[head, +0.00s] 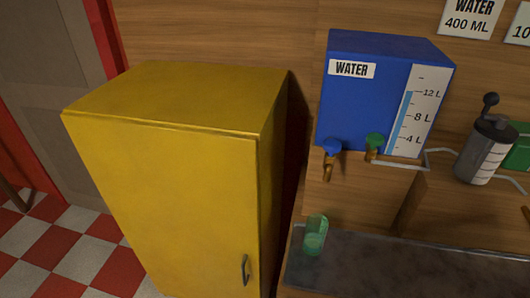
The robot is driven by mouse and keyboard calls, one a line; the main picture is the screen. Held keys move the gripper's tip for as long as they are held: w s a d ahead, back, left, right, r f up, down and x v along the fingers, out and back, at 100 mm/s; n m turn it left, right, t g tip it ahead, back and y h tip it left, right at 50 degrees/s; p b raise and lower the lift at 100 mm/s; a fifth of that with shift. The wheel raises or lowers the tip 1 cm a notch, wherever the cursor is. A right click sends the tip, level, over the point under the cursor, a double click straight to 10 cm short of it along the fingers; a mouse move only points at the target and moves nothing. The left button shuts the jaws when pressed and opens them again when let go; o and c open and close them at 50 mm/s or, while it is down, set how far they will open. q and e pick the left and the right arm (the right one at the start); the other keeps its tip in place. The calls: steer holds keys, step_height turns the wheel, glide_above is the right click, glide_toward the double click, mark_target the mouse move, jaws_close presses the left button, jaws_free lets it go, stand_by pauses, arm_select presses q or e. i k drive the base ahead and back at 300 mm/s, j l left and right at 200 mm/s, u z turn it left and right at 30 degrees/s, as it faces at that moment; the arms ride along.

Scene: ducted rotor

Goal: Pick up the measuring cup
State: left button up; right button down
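A small clear green-tinted cup (315,235), which looks like the measuring cup, stands upright on the dark counter (390,270) near its left end. It sits below the blue water tank's taps. Its lower part looks greener than its upper part; I cannot tell whether it holds liquid. Neither of my grippers shows in the head view.
A large yellow cabinet (170,190) stands left of the counter. A grey cylinder with a crank (485,150) is at the right. The counter right of the cup is clear.

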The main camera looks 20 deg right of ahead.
mark_target(317, 224)
steer(key=z, duration=1.05)
